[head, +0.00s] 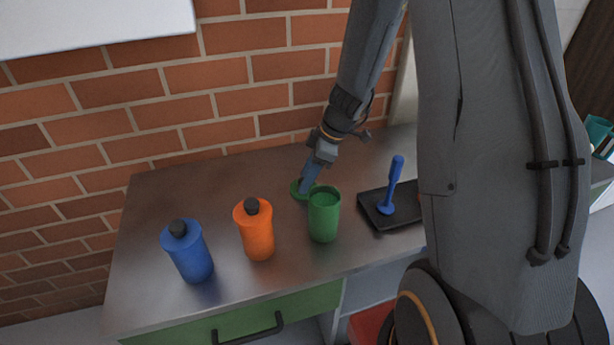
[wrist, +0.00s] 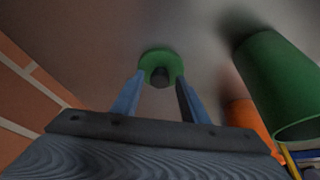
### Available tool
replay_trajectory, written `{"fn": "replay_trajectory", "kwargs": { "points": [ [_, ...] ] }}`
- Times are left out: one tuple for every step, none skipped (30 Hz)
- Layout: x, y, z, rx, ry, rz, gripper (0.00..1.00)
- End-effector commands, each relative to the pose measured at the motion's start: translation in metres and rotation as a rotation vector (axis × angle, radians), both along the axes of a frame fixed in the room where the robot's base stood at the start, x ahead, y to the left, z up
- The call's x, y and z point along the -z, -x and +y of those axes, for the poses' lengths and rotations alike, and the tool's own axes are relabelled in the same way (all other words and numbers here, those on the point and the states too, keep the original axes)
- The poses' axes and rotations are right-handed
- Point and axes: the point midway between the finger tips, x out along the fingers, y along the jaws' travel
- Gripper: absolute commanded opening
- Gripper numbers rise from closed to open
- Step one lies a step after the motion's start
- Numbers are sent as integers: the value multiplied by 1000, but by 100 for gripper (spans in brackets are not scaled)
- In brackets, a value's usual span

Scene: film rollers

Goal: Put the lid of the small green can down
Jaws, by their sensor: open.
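The small green can (head: 324,218) stands upright and without its lid on the metal table; it also shows at the right of the wrist view (wrist: 285,90). Its green lid (head: 297,190) lies on the table just behind the can, near the wall. In the wrist view the lid (wrist: 150,60) shows as a green disc with a dark knob, ahead of my fingertips. My gripper (head: 309,183) is open, pointing down at the lid, with its blue fingers (wrist: 160,98) on either side of the knob in that view. The head view partly hides the lid behind my fingers.
An orange can (head: 256,232) and a blue can (head: 189,254), both with dark-knobbed lids, stand to the left. A black tray (head: 385,222) with an upright blue tool (head: 392,185) is to the right. A brick wall (head: 230,95) bounds the back. The table's left rear is clear.

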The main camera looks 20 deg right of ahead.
Motion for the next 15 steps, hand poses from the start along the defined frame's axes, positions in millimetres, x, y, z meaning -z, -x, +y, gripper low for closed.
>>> {"fn": "replay_trajectory", "kwargs": {
  "points": [
    [-5, 0, -2, 0, 0, -3, 40],
    [-9, 0, -3, -1, 0, -4, 40],
    [-13, 1, -5, 0, -1, -4, 40],
    [-18, 1, -7, 0, 1, -5, 40],
    [-22, 2, -9, 0, 1, -5, 40],
    [-29, 3, -11, 1, 1, -5, 40],
    [-35, 4, -14, 0, 1, -5, 40],
    [-40, 4, -16, 1, 1, -6, 40],
    [-47, 6, -18, 0, 1, -5, 40],
    [-53, 7, -20, 1, 1, -6, 40],
    [-58, 8, -22, 0, 1, -5, 40],
    [-65, 9, -25, 1, 1, -6, 40],
    [-70, 10, -27, 2, 2, -4, 40],
    [-75, 11, -29, 1, 1, -5, 40],
    [-81, 11, -31, 1, 1, -5, 40]
  ]
}}
